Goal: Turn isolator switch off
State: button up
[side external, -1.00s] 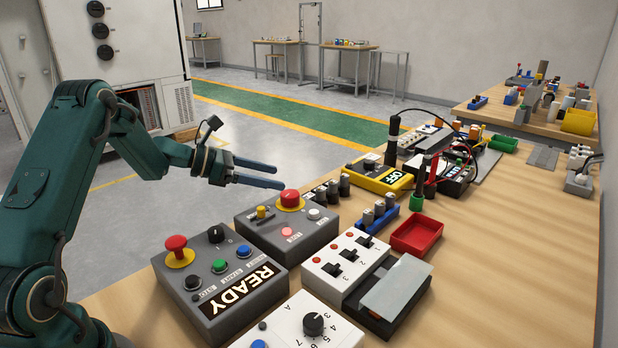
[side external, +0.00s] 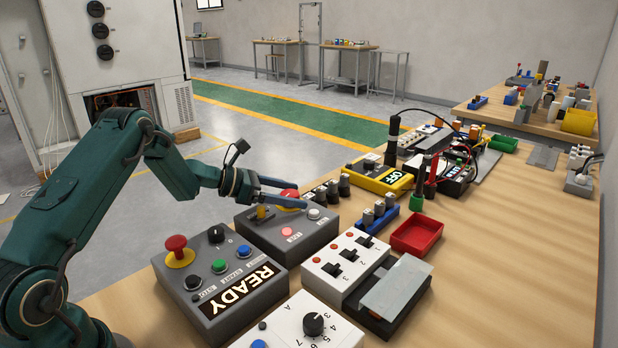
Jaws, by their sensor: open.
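My gripper (side external: 304,194) is open and empty, its two blue fingers pointing right over the back grey control box (side external: 290,248). No label readable here says which control is the isolator.
A red mushroom button (side external: 177,245) stands up on the front box. A white panel of black toggles (side external: 346,261), a red tray (side external: 417,236) and a yellow meter (side external: 386,179) are to the right. Bare tabletop (side external: 520,260) lies at the far right.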

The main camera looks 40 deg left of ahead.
aim_at(289, 193)
grip_shut()
jog(key=shift+d+r+n+y, duration=0.1)
jog(key=shift+n+y, duration=0.2)
jog(key=shift+n+t+y, duration=0.4)
grip_release()
jog(key=shift+v, duration=2.6)
